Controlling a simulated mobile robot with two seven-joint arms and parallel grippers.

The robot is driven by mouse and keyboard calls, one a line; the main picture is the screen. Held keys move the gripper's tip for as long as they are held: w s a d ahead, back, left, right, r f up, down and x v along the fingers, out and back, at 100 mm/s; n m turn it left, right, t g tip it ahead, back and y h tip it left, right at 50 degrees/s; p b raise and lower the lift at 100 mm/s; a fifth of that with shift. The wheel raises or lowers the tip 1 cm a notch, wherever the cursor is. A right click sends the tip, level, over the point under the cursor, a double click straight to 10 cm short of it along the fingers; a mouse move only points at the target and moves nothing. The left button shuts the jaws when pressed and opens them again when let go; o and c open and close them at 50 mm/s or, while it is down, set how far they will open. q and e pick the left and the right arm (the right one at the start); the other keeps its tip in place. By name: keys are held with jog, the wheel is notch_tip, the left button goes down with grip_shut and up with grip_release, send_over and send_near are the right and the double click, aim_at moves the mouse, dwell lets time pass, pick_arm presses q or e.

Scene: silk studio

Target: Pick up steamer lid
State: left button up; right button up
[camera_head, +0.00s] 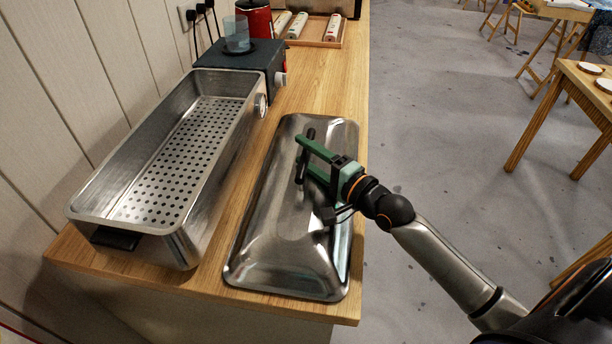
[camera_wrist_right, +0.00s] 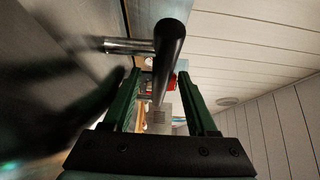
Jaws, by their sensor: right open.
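The steamer lid (camera_head: 278,245) is a long shiny metal cover lying flat on the wooden counter, right of the steamer. Its black bar handle (camera_head: 303,158) stands up along the middle. My right gripper (camera_head: 306,158) is open over the lid, with its green fingers reaching in from the right at the handle. In the right wrist view the handle (camera_wrist_right: 170,55) shows between and ahead of the two green fingers, not clamped. The lid's metal surface (camera_wrist_right: 60,60) fills the left of that view. My left gripper is out of view.
The open steamer (camera_head: 172,165) with a perforated tray stands left of the lid. Behind it are a dark box with a blue cup (camera_head: 236,36), a red canister (camera_head: 257,20) and a wooden tray (camera_head: 318,41). The counter's edge is close right of the lid.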

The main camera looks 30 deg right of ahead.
jog(key=shift+w, duration=0.1)
grip_shut()
dwell(0.5)
dwell(0.8)
jog(key=shift+r, duration=0.15)
